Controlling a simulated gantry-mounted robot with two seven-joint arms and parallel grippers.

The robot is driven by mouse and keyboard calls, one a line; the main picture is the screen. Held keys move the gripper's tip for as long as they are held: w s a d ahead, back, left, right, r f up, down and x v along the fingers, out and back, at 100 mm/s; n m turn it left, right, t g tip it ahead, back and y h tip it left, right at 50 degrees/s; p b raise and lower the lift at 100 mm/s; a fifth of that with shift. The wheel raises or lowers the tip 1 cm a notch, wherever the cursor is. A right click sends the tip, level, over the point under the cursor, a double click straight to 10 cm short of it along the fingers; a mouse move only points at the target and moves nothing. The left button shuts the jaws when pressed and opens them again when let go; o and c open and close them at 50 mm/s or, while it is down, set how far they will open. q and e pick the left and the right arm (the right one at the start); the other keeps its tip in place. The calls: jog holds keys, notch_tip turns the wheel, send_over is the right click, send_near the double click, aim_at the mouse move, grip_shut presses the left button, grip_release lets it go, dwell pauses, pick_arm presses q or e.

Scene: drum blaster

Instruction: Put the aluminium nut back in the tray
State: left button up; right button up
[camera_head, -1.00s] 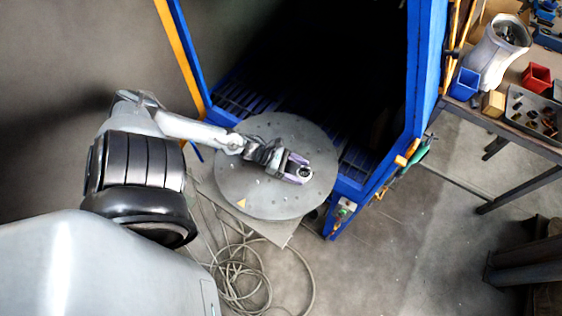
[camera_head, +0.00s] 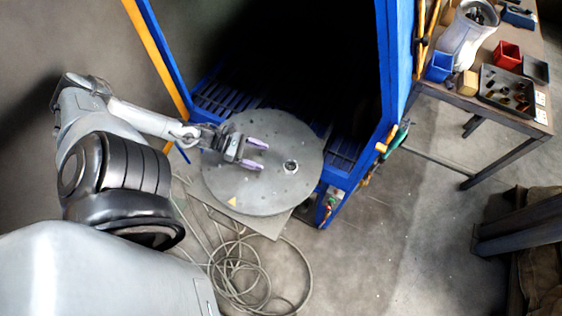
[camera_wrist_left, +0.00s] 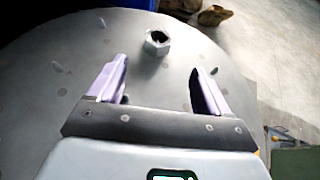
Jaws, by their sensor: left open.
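The aluminium nut (camera_head: 291,167) is a small silvery hexagonal ring lying on the round grey turntable (camera_head: 225,190). My left gripper (camera_head: 256,154) has purple fingers, is open and empty, and is left of the nut, apart from it. In the left wrist view the nut (camera_wrist_left: 157,42) shows beyond the open fingers (camera_wrist_left: 161,68), roughly in line with the gap between them. A dark tray (camera_head: 487,82) holding several small brown and dark parts sits on the workbench at the upper right. My right gripper is not in view.
The blue cabinet (camera_head: 378,150) stands open behind the turntable, its post between turntable and bench. A blue bin (camera_head: 439,67), a red bin (camera_head: 505,54) and a tan block (camera_head: 466,84) are near the tray. A coiled cable (camera_head: 240,270) lies on the floor.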

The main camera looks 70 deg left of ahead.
aim_at(289, 167)
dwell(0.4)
